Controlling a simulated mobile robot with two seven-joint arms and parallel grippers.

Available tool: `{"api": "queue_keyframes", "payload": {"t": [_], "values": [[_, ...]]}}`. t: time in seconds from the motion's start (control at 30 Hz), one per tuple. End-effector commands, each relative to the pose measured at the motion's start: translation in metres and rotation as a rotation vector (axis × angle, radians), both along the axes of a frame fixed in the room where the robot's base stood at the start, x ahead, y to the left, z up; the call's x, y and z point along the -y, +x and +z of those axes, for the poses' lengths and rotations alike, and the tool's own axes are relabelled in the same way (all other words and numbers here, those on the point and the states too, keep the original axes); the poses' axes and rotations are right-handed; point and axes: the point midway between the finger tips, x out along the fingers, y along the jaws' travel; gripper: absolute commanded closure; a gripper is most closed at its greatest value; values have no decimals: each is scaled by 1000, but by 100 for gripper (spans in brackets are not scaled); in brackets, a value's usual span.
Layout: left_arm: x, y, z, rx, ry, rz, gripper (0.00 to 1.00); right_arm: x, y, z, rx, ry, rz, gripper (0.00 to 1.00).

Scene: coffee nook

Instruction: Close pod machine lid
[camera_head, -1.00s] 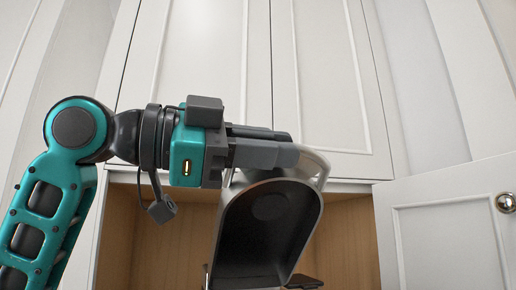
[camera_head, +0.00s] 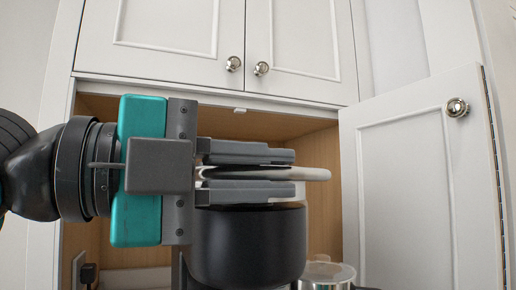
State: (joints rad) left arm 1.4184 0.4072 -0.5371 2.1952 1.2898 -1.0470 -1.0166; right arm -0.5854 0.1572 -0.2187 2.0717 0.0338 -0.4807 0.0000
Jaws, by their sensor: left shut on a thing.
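The black pod machine (camera_head: 248,245) stands in the lower middle of the head view, in front of the open cabinet. Its lid (camera_head: 312,174), with a pale handle edge, is nearly level just above the machine's round body. A thin dark gap seems to show between lid and body, but the fingers cover most of it. My left gripper (camera_head: 293,172) comes in from the left and is shut on the lid, one finger above and one below it. My right gripper is not in view.
A white cabinet door (camera_head: 410,175) with a round knob stands open at the right. Closed upper doors (camera_head: 300,45) hang above. A shiny metal and glass vessel (camera_head: 327,274) stands right of the machine. A plug (camera_head: 88,272) sits at the lower left.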

Motion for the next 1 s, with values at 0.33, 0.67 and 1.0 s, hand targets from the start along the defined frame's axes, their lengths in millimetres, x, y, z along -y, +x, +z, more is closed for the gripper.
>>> {"api": "queue_keyframes", "payload": {"t": [0.33, 0.67, 1.0], "values": [[0, 1, -9, 24, 12, 1, 100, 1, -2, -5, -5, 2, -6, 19], [1, 1, -11, 19, 18, 1, 72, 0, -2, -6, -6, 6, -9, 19], [0, 1, -8, 23, 11, 1, 62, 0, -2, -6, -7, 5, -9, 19]]}}
